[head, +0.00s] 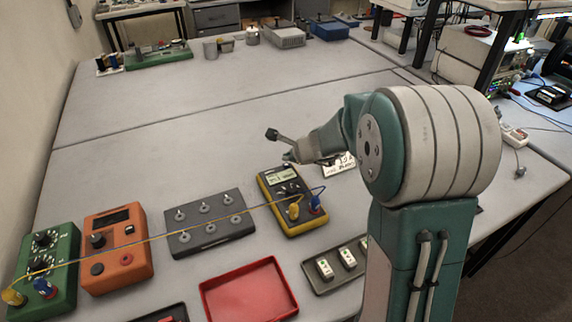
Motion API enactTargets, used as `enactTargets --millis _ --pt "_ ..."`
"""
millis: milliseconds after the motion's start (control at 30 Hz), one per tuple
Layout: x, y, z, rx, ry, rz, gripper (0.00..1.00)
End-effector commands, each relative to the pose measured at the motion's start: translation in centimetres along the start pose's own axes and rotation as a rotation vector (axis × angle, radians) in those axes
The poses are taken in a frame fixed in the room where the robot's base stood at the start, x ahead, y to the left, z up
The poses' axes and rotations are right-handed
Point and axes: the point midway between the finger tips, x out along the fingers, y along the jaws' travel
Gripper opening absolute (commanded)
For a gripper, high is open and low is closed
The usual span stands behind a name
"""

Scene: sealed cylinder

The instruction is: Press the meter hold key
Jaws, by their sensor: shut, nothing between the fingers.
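The yellow meter (291,207) lies on the table near the middle, its grey display (281,177) at the far end. A yellow plug (293,211) and a blue plug (315,204) stand in its near end. The hold key is too small to make out. My gripper (291,155) is shut and empty, above and beyond the meter's far end in the picture. It looks apart from the meter, but its exact height is unclear. Part of my wrist is hidden behind my arm.
Left of the meter are a dark box with several knobs (211,222), an orange unit (117,250) and a green unit (45,262). Yellow and blue leads cross the dark box. A red tray (249,291) and a dark tray (318,277) lie nearer.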

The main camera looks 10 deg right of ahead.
Motion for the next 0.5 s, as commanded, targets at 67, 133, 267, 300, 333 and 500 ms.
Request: enactTargets --millis 67,133,267,300,333,500 --pt "0.0 0.0 0.0 0.000 0.000 0.000 0.00" --pt "-0.1 0.0 0.0 0.000 0.000 -0.001 0.00" --pt "-0.6 -0.5 0.5 -0.002 -0.003 -0.002 0.00" --pt "-0.9 -0.7 0.7 -0.002 -0.003 -0.002 0.00" --pt "-1.1 -0.8 0.8 -0.002 -0.003 -0.003 0.00" --pt "-2.1 -1.5 1.5 -0.002 -0.001 -0.002 0.00"
